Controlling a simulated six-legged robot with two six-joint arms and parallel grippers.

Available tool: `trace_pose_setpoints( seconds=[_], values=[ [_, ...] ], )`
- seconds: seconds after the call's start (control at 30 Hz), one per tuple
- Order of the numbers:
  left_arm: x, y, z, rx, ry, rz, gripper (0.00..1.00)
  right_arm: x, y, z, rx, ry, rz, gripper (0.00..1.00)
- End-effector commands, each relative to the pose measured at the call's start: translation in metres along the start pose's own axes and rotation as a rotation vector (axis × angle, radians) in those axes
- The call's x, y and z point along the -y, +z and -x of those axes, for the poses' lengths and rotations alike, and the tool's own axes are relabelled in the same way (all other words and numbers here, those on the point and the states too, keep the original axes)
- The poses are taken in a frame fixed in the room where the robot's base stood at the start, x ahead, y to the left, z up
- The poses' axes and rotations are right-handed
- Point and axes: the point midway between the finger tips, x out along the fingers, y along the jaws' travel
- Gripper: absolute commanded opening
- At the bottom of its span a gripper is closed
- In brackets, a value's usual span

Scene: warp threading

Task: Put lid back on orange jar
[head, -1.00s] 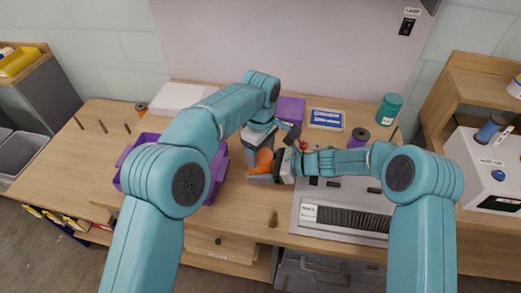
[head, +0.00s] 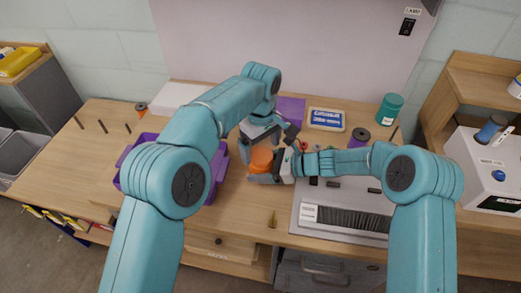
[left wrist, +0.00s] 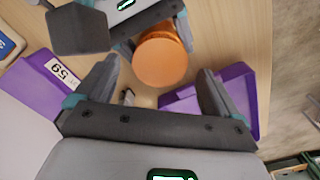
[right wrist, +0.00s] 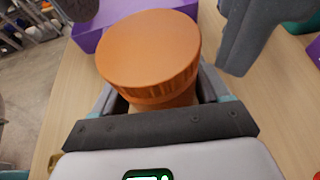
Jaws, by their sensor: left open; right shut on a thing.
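The orange jar (head: 262,163) is upright in my right gripper (head: 267,177), above the table. The right wrist view shows a ribbed orange lid (right wrist: 150,50) sitting on top of the jar body (right wrist: 170,101), looking level. My right gripper is shut around the body below the lid. My left gripper (head: 267,142) is open and empty, just above the jar, its fingers spread and apart from the lid. In the left wrist view the flat top of the lid (left wrist: 160,62) shows ahead of the open fingers.
A purple bin (head: 122,172) stands left of the jar and a purple box (head: 292,108) behind it. A grey machine (head: 300,215) is to the right. A purple spool (head: 358,137) and a teal jar (head: 389,108) stand at the back right. A small brass cone (head: 273,219) is near the front edge.

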Motion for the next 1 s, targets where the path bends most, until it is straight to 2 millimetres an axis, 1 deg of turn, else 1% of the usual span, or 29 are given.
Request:
trace_pose_setpoints(
  seconds=[0.03, 0.1, 0.2, 0.47, 0.5, 0.57, 0.7, 0.77, 0.83, 1.0],
  values=[
    [-0.001, 0.0, 0.007, -0.001, 0.002, 0.0, 0.96, 0.0, 0.0, 0.0, 0.001, 0.0, 0.0, 0.0],
    [0.0, 0.0, 0.016, -0.001, 0.002, 0.001, 0.96, 0.0, 0.0, 0.0, 0.001, 0.0, 0.0, 0.0],
    [0.0, 0.0, 0.023, -0.001, 0.001, 0.0, 0.96, 0.0, 0.0, 0.0, 0.001, 0.0, 0.0, 0.0],
    [0.001, 0.0, 0.025, 0.0, -0.001, 0.0, 0.96, 0.0, 0.0, 0.0, 0.001, -0.001, 0.0, 0.0],
    [0.0, 0.0, 0.025, 0.0, -0.001, 0.003, 0.92, 0.0, 0.0, 0.0, 0.001, -0.001, 0.0, 0.0],
    [0.0, -0.001, 0.029, -0.002, 0.002, 0.033, 0.92, 0.0, 0.0, 0.0, 0.001, -0.001, 0.0, 0.0],
    [-0.002, -0.001, 0.05, -0.003, 0.004, 0.196, 0.92, 0.0, 0.0, 0.0, 0.001, -0.001, 0.0, 0.0],
    [-0.001, -0.001, 0.056, -0.002, 0.003, 0.247, 0.92, 0.0, 0.0, 0.0, 0.001, -0.001, 0.0, 0.0],
    [0.0, 0.0, 0.059, -0.001, 0.0, 0.279, 0.92, 0.0, 0.0, 0.0, 0.001, -0.001, 0.0, 0.0],
    [0.0, -0.001, 0.06, -0.001, -0.001, 0.283, 0.92, 0.0, 0.0, 0.0, 0.001, -0.001, 0.0, 0.0]
  ],
)
